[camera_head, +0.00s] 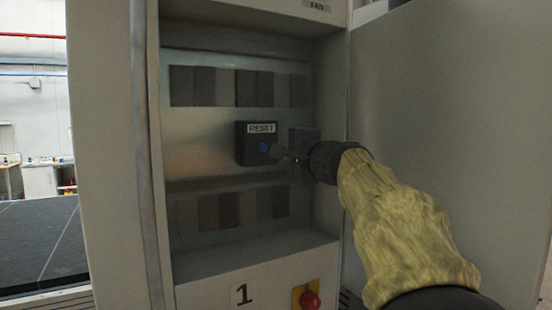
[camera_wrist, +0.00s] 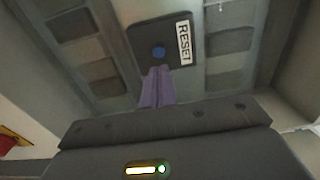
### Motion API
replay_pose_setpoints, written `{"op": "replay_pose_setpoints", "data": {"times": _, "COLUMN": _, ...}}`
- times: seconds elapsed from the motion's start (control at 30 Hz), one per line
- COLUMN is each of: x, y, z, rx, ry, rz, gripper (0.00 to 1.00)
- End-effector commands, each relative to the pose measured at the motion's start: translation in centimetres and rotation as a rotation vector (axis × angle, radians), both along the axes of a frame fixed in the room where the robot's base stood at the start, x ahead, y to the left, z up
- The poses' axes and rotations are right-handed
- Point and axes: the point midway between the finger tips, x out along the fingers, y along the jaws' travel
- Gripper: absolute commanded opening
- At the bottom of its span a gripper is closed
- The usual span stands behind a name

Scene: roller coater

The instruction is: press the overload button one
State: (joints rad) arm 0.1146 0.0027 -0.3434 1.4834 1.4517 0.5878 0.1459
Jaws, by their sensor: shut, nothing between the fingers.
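A dark box labelled RESET (camera_head: 243,152) with a blue button (camera_head: 263,147) is mounted on the back panel inside an open cabinet. In the wrist view, the RESET box (camera_wrist: 180,62) and its blue button (camera_wrist: 158,52) are just beyond my fingertips. My gripper (camera_head: 279,151) is shut and empty, with its tips very near the button's right side in the head view. In the wrist view, the fingers (camera_wrist: 157,82) are together and point at the button, just below it. I cannot tell whether the tips touch the button or box.
Rows of dark modules lie above (camera_head: 222,87) and below (camera_head: 230,211) the box. The cabinet's left wall (camera_head: 112,150) and open door (camera_head: 450,130) flank the opening. A red knob on a yellow plate (camera_head: 309,299) and a label "1" (camera_head: 243,294) are below.

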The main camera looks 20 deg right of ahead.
Motion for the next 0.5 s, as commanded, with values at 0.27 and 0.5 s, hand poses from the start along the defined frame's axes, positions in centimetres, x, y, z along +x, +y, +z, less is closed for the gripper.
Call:
{"op": "replay_pose_setpoints", "data": {"times": 0.27, "x": -4.9, "y": -1.4, "z": -0.3, "rx": 0.000, "ry": 0.001, "rz": -0.014, "gripper": 0.00}}
{"op": "replay_pose_setpoints", "data": {"times": 0.5, "x": -5.7, "y": -1.5, "z": -0.2, "rx": 0.001, "ry": 0.003, "rz": -0.014, "gripper": 0.00}}
